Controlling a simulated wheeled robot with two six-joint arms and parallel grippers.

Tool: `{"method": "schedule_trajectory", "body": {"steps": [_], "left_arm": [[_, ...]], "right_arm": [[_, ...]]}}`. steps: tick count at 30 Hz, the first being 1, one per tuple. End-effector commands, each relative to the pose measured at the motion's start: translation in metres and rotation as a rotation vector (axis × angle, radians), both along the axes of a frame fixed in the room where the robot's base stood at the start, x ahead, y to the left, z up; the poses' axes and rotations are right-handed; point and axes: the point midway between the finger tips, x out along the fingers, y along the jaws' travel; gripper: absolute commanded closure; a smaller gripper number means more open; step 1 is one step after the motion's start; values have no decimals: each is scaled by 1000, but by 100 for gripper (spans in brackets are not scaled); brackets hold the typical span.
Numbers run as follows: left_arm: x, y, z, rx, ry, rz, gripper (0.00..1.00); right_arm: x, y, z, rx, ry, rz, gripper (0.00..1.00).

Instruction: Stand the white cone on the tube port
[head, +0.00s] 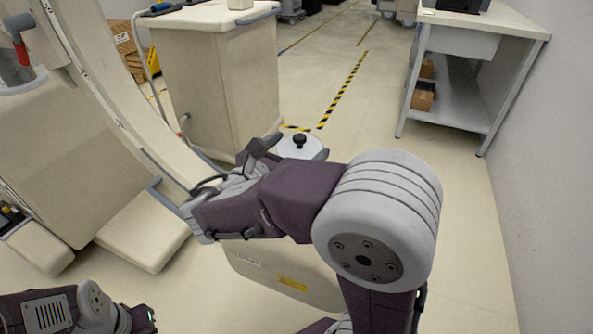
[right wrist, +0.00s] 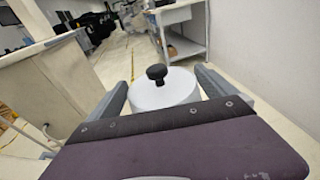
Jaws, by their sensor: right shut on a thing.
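The white cone (head: 312,149) has a black knob on top and shows beyond my right forearm in the head view. It also shows in the right wrist view (right wrist: 163,97), between the two grey fingers of my right gripper (right wrist: 168,82). The right gripper is shut on it, and the knob points up. Its lower part is hidden by my arm and wrist. In the head view one dark finger of the right gripper (head: 281,147) shows at the cone's left. I cannot make out the tube port. Part of my left arm is at the bottom left; its gripper does not show.
A large cream curved machine (head: 110,110) stands at the left. A cream cabinet cart (head: 215,85) stands behind the cone. A grey shelf table (head: 470,70) with cardboard boxes stands at the right, near the wall. The floor between cart and table is clear, with yellow-black tape.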

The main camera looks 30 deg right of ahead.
Motion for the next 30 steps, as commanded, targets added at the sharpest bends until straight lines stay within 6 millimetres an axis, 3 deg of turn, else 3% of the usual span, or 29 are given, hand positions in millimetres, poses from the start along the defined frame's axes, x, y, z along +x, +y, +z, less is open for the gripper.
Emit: {"method": "schedule_trajectory", "body": {"steps": [4, 10, 20, 21, 30], "left_arm": [[0, 0, -6, 0, 0, 0, 100], [0, 0, -33, 0, 0, 0, 100], [0, 0, -29, 0, 0, 0, 100], [0, 0, -29, 0, 0, 0, 100], [0, 0, -28, 0, 0, 0, 100]], "right_arm": [[0, 0, -7, -1, -1, 0, 77], [0, 0, -43, -1, 0, 0, 77], [0, 0, -42, -1, 1, 0, 77], [0, 0, -43, -1, 1, 0, 2], [0, 0, -40, 1, -1, 0, 0]]}}
